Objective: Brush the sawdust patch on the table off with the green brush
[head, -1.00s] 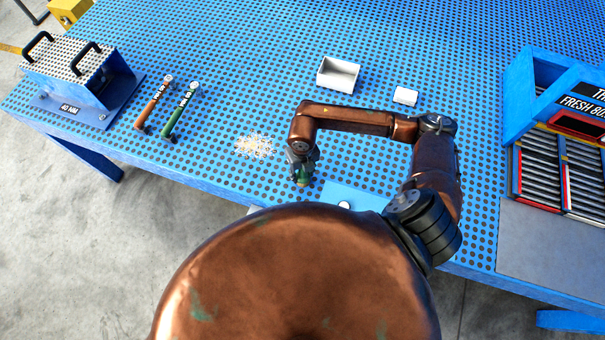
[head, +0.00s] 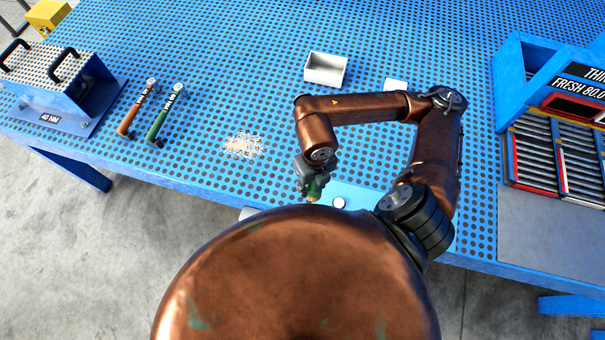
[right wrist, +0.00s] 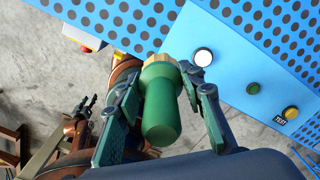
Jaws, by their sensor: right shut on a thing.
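The sawdust patch (head: 243,145) is a pale, speckled scatter on the blue perforated table (head: 240,90), left of my right gripper. My right gripper (head: 312,184) is near the table's front edge, shut on the green brush (head: 314,190). In the right wrist view, the brush's green handle (right wrist: 161,108) with a tan collar lies between the two fingers (right wrist: 160,82). Its bristles are hidden. My left gripper is not in the head view. A dark gripper on a bronze arm at the left of the right wrist view (right wrist: 82,118) seems to be it; its opening is unclear.
A blue panel (right wrist: 245,62) with white, green and yellow buttons is beside my right gripper. A red-handled tool (head: 138,111) and a green-handled tool (head: 166,113) lie left of the patch. An open white box (head: 326,70) stands behind; a labelled rack (head: 530,140) stands right.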

